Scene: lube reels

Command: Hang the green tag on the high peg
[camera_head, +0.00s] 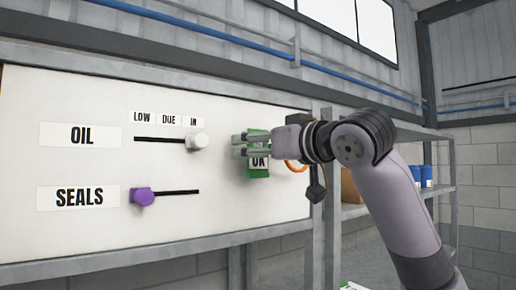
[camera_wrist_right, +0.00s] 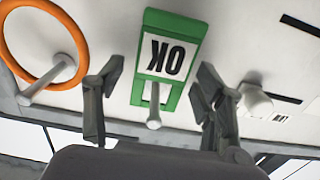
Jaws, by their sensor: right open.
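The green tag (camera_head: 258,172) with a white "OK" label is at the right part of the white board. In the right wrist view, which shows it upside down, the green tag (camera_wrist_right: 168,58) has a peg (camera_wrist_right: 154,118) at its slotted end, and it appears to hang there. My right gripper (camera_head: 240,145) is in front of the tag's upper part and hides some of it. In the wrist view my right gripper (camera_wrist_right: 150,105) is open, with one finger on each side of the tag's slotted end. I cannot tell whether the fingers touch it. My left gripper is out of view.
An orange ring (camera_wrist_right: 82,40) hangs on another peg beside the tag. The board has an OIL slider with a white knob (camera_head: 197,141) and a SEALS slider with a purple knob (camera_head: 142,197). Metal shelving with blue cans (camera_head: 426,177) stands at the right.

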